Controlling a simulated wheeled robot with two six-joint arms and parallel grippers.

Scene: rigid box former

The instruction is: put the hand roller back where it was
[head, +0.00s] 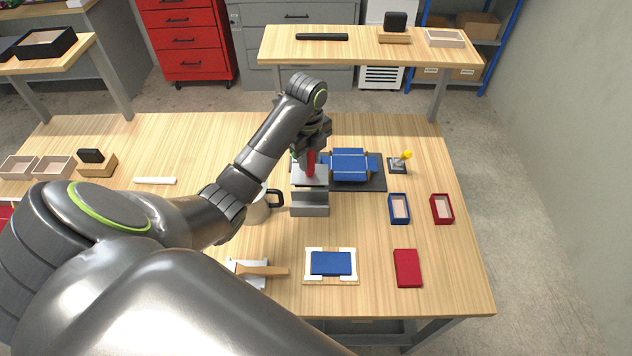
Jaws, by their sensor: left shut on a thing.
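My left gripper (312,148) is at the middle of the bench, pointing down and shut on a red-handled tool (310,163), which I take for the hand roller. Its lower end is hard to make out, and the gripper hides its top. It is above or against a grey stepped block (309,198) at the left edge of a dark base plate. I cannot tell whether it touches the block. A blue machine (350,165), probably the box former, sits on that plate just to the right. My right gripper is not in view.
A pot with a black handle (258,209) stands left of the block. A wooden-handled tool (264,271) and a blue panel on a board (331,263) lie in front. Blue (390,210) and red (433,210) trays and a red box (407,267) are at right.

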